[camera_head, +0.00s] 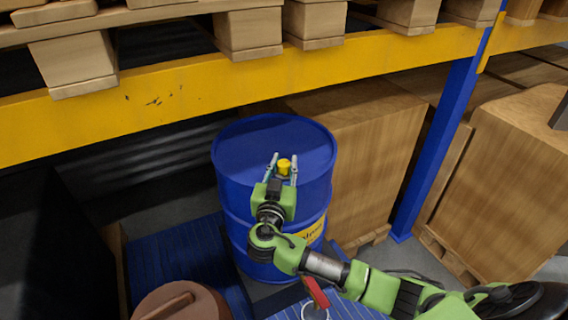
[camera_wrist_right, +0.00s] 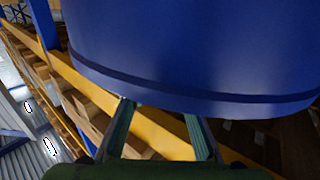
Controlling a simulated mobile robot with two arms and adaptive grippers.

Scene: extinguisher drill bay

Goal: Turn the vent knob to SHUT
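A blue drum (camera_head: 240,150) stands upright in the middle of the head view, with a yellow knob (camera_head: 284,167) on its top. No SHUT mark can be read. My right gripper (camera_head: 285,158) is open, and in the head view its two fingers show on either side of the knob. I cannot tell whether they are around the knob or nearer to me than it. In the right wrist view the fingers (camera_wrist_right: 160,118) are apart with nothing seen between them but the background and the drum's (camera_wrist_right: 185,50) edge. The knob is not visible there. My left gripper is not in view.
A yellow rack beam (camera_head: 190,100) with wooden pallets crosses behind and above the drum. A blue post (camera_head: 440,140) and large brown boxes (camera_head: 365,150) stand to the right. A brown round object (camera_head: 205,303) and a red-handled item (camera_head: 316,292) are at the front.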

